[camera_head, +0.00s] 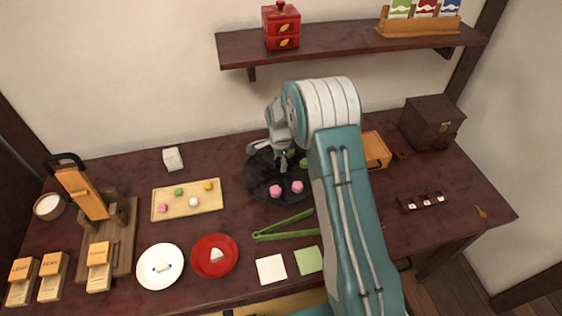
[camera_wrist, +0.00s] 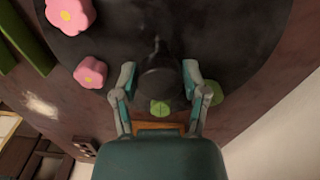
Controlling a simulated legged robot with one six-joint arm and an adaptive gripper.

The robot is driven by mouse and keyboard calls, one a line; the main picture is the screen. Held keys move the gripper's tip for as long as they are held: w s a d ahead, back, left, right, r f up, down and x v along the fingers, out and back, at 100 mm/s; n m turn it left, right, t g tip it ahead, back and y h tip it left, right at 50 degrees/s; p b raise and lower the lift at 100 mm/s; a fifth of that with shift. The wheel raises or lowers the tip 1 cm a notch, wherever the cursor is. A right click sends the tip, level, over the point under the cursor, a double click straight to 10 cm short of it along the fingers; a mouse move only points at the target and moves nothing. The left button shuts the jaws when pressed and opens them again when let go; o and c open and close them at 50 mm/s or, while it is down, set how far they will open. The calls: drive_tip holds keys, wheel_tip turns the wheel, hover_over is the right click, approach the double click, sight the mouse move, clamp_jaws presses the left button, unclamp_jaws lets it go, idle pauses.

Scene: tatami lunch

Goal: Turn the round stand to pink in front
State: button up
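The round stand (camera_head: 255,188) is a dark disc on the table, partly hidden behind my arm. It fills much of the wrist view (camera_wrist: 225,40). Two pink flower sweets (camera_head: 275,191) lie on its front part, and in the wrist view they are at the upper left (camera_wrist: 90,72). Green sweets (camera_wrist: 215,92) lie on the opposite side. A dark knob (camera_wrist: 158,75) rises from the stand. My gripper (camera_head: 281,168) is over the stand with its fingers on either side of the knob (camera_wrist: 159,72). Whether they touch it is unclear.
Green tongs (camera_head: 285,227) lie just in front of the stand. A wooden tray of sweets (camera_head: 187,213) is to its left, and a red plate (camera_head: 230,271) is at front left. An orange box (camera_head: 376,150) is behind my arm. A shelf (camera_head: 345,43) hangs above.

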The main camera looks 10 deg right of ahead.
sight(279, 160)
drive_tip(key=shift+o, duration=0.9)
drive_tip(key=shift+a, duration=0.1)
drive_tip(key=shift+w+r, duration=0.1)
wheel_tip(279, 160, up, 12)
drive_tip(key=shift+w, duration=0.15)
